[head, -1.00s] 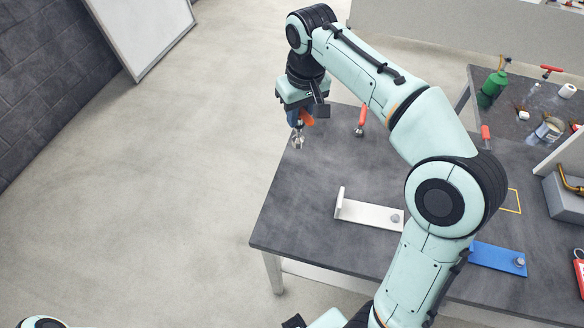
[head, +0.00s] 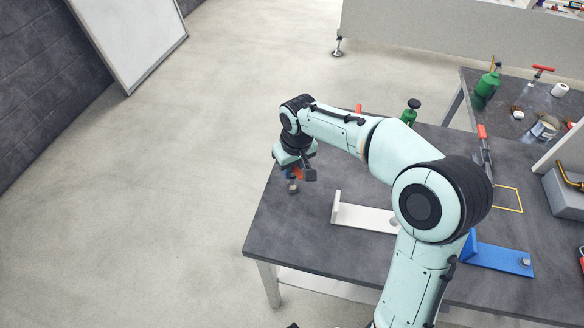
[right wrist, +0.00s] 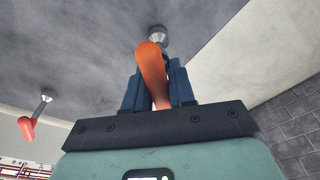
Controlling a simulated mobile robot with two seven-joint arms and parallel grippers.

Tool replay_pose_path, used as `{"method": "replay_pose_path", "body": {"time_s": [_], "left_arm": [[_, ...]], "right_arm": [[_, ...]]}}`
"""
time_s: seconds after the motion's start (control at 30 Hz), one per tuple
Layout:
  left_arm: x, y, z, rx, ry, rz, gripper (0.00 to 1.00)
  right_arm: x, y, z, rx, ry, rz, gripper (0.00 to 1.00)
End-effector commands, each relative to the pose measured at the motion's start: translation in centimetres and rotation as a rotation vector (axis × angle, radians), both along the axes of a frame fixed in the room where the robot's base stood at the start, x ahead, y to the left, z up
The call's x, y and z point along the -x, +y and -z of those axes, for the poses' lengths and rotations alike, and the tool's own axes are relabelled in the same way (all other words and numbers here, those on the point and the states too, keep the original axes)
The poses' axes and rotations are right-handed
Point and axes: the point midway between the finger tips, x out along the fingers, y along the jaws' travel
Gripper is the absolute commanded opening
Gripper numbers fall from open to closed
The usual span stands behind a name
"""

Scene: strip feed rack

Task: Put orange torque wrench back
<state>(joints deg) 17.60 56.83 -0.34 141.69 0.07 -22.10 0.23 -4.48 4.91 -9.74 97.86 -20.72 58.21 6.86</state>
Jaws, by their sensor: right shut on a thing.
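My right gripper (head: 294,175) is shut on the orange torque wrench (head: 298,172), over the left part of the dark table (head: 330,262). In the right wrist view the orange handle (right wrist: 152,72) sits between the two blue fingers (right wrist: 157,88). The wrench's silver end (right wrist: 158,36) points away from the gripper towards the dark tabletop; I cannot tell whether it touches. The gripper hides part of the handle. My left gripper is not in view.
A white bracket (head: 365,217) and a blue bracket (head: 495,257) stand on the table. A red-handled tool (head: 483,142) is near a yellow outline (head: 508,199). A green bottle (head: 411,112) stands behind my arm. Another red-handled tool (right wrist: 27,127) shows in the wrist view.

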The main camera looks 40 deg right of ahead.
Motion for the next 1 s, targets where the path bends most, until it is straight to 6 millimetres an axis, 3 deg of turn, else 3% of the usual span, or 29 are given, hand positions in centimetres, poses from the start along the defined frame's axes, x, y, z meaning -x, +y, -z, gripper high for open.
{"method": "replay_pose_path", "body": {"time_s": [0.37, 0.4, 0.47, 0.5, 0.8, 1.0], "left_arm": [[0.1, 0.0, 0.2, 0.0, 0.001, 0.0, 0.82], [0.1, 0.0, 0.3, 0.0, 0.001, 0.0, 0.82], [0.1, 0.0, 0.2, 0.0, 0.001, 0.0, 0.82], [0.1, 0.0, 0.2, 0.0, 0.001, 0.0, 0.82], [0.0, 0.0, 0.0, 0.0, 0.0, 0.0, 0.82], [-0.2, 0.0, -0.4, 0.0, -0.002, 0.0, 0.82]], "right_arm": [[0.0, 0.0, 0.4, 0.0, -0.001, 0.0, 0.0], [0.0, 0.0, 0.5, 0.0, -0.001, 0.0, 0.28], [0.0, 0.0, 0.4, 0.0, -0.001, 0.0, 0.47], [0.0, 0.0, 0.4, 0.0, -0.001, 0.0, 0.5], [0.0, 0.0, 0.2, 0.0, -0.001, 0.0, 0.5], [0.2, 0.0, -2.4, 0.0, -0.006, 0.0, 0.5]]}}
